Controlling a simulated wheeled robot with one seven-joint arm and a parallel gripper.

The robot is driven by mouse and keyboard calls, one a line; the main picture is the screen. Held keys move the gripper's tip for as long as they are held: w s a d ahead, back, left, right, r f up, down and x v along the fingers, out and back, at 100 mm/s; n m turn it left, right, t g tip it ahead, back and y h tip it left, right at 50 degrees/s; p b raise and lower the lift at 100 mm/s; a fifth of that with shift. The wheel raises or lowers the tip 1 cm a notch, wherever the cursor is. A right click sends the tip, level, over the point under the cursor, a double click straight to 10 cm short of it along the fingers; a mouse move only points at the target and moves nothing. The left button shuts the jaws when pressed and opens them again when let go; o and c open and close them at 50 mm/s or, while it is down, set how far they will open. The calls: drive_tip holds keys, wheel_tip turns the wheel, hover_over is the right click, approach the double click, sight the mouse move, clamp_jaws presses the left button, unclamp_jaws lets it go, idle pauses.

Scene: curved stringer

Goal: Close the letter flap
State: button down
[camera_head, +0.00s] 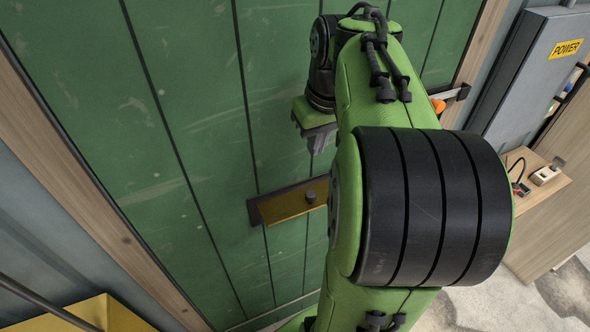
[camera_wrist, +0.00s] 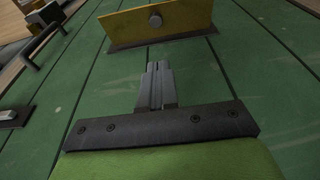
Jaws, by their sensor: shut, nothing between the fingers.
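The letter flap (camera_head: 288,205) is a brass-coloured plate with a dark round knob, set in a dark frame on the green door. It appears tilted out from the door, with the dark frame showing along its edge. In the wrist view the flap (camera_wrist: 130,27) is at the top, just beyond my fingertips. My gripper (camera_wrist: 158,66) is shut and empty, with a visible gap to the flap. In the head view my gripper (camera_head: 318,142) is above the flap, close to the door. My arm hides the right end of the flap there.
The green door (camera_head: 190,110) has a wooden frame. A dark door handle (camera_wrist: 42,45) shows at left in the wrist view. A grey power box (camera_head: 535,65) and a small wooden shelf (camera_head: 535,185) stand at right. A yellow object (camera_head: 95,315) is at lower left.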

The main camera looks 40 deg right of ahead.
sight(309, 194)
drive_tip(key=x, duration=0.4)
drive_tip(key=s+b+x, duration=0.1)
drive_tip(key=x, duration=0.4)
drive_tip(key=s+b+x, duration=0.1)
drive_tip(key=x, duration=0.3)
drive_tip(key=shift+a+f, duration=0.3)
drive_tip(key=shift+f, duration=0.1)
drive_tip(key=shift+b, duration=0.35)
